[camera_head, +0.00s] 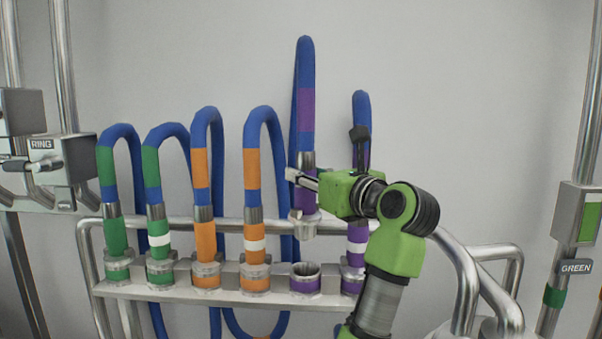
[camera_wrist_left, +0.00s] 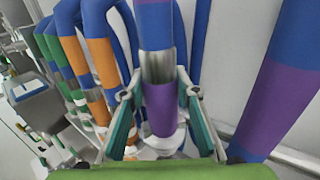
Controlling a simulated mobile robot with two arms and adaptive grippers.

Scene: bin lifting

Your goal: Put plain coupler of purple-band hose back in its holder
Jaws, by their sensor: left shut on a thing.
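The plain purple coupler (camera_head: 304,198) hangs upright at the end of the blue hose with a purple band (camera_head: 305,110). My left gripper (camera_head: 303,180) comes from the right and is shut on this coupler near its metal collar. In the left wrist view, the coupler (camera_wrist_left: 160,108) stands between the two fingers of the gripper (camera_wrist_left: 162,94). The empty holder (camera_head: 305,278), a metal cup with a purple band, sits on the rail below. The coupler's lower metal end is above the holder, with a clear gap. My right gripper is not in view.
A purple coupler with a white stripe (camera_head: 356,246) sits in the holder just right, partly behind my arm. Orange couplers (camera_head: 205,240) and green couplers (camera_head: 115,235) fill the holders to the left. A horizontal metal pipe (camera_head: 230,224) runs behind the couplers.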

